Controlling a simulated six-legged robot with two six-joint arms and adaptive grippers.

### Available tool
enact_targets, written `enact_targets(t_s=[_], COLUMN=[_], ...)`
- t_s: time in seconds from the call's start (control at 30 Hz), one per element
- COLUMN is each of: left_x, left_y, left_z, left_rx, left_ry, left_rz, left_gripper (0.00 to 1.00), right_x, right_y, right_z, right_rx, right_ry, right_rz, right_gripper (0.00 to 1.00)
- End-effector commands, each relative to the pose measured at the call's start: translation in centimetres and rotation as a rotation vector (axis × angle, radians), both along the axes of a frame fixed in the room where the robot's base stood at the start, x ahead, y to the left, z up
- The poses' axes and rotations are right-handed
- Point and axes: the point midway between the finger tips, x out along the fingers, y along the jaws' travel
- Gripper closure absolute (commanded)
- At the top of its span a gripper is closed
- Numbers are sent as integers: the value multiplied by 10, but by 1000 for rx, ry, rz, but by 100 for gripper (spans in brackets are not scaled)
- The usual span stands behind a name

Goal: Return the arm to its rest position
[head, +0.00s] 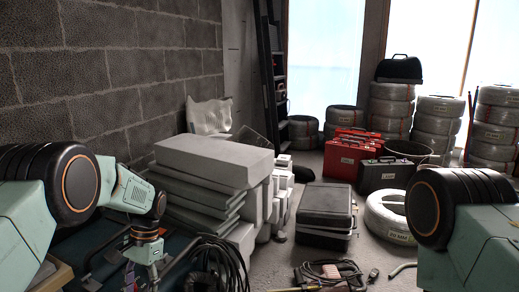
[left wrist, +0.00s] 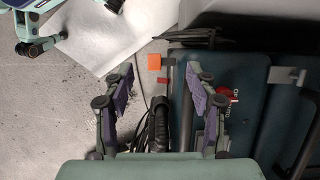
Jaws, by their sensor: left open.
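My left arm comes in from the left in the head view and bends down at the wrist, where the gripper is only partly visible low in the picture. In the left wrist view my left gripper (left wrist: 160,76) is open, its two purple-padded fingers wide apart with nothing between the pads. Below the fingers are a dark teal case (left wrist: 247,75) and a black hose-like handle (left wrist: 158,125). My right gripper is out of view; only the upper part of that arm shows at the right of the head view.
Grey stacked blocks (head: 212,162) stand close beyond my left arm. A black cable coil (head: 215,262) lies near it. Dark cases (head: 325,205), a red case (head: 352,158) and a white conduit reel (head: 385,213) stand on the floor. An orange square (left wrist: 154,62) lies below the gripper.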

Motion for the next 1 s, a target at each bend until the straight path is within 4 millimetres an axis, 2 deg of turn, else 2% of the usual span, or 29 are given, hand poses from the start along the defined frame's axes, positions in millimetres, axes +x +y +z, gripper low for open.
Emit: enact_targets(t_s=[0.27,0.37,0.47,0.6,0.8,1.0], left_x=[-35,-57,-88,-142,-223,-300], left_y=[-11,-18,-27,-39,-52,-58], left_z=[-48,-68,-89,-111,-117,-94], left_rx=[-29,-43,-60,-79,-91,-85], left_ry=[-44,-68,-97,-146,-219,-290], left_rz=[29,50,81,137,232,326], left_gripper=[43,43,43,43,43,43], right_x=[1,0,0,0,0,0], right_y=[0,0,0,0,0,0], right_z=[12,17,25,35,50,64], right_rx=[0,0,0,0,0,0], right_ry=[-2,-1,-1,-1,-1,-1], right_rz=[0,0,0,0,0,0], right_gripper=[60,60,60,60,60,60])
